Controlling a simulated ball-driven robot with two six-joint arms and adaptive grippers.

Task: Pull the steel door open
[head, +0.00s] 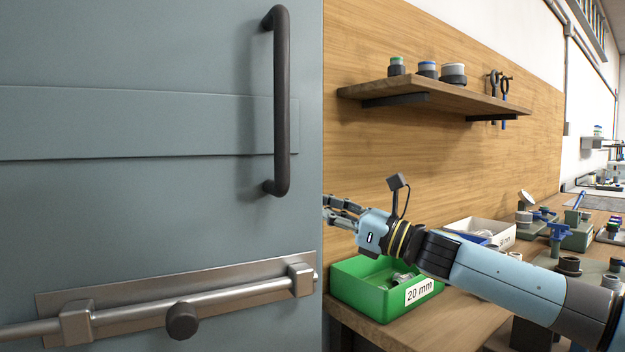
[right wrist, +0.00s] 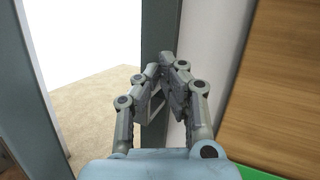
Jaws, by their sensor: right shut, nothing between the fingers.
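The steel door (head: 150,210) is blue-grey and fills the left of the head view. It carries a dark upright pull handle (head: 282,110) and, lower down, a slide bolt with a round dark knob (head: 182,321). My right gripper (head: 328,208) is at the door's right edge, below handle height, its fingertips partly hidden behind that edge. In the right wrist view its fingers (right wrist: 167,72) are shut and empty, in front of a dark grey upright post (right wrist: 158,40). Left of the post is a bright opening with beige floor (right wrist: 110,95). My left gripper is not in view.
A green bin (head: 350,290) marked 20 mm sits on the bench below my right arm, with a white bin (head: 490,232) behind it. A wooden shelf (head: 440,97) with small capped parts hangs on the wood wall panel. Several fittings crowd the bench at right.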

